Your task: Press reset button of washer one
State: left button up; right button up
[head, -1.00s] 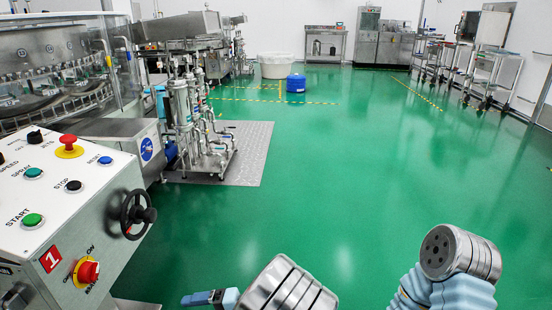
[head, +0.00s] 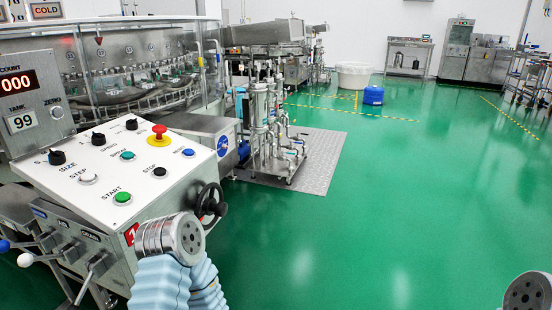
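Washer one's white control panel (head: 105,165) is at the left, with its red number plate (head: 131,234) partly hidden behind my arm. A blue button (head: 188,153) sits near the panel's right edge; its label is too small to read surely. Beside it are a black STOP button (head: 160,171), a green START button (head: 122,198), a teal button (head: 127,155) and a red mushroom knob on yellow (head: 157,134). My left arm's link rises in front of the panel's lower right corner. Part of my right arm shows at the bottom right corner. Neither gripper is in view.
A black handwheel (head: 209,201) sticks out from the panel box's right side. Levers (head: 90,275) stand at the lower left. A display box (head: 32,100) reads 000 and 99. Steel filter piping (head: 270,130) stands behind. The green floor to the right is clear.

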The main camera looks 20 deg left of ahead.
aim_at(187, 152)
jog(key=u, duration=1.55)
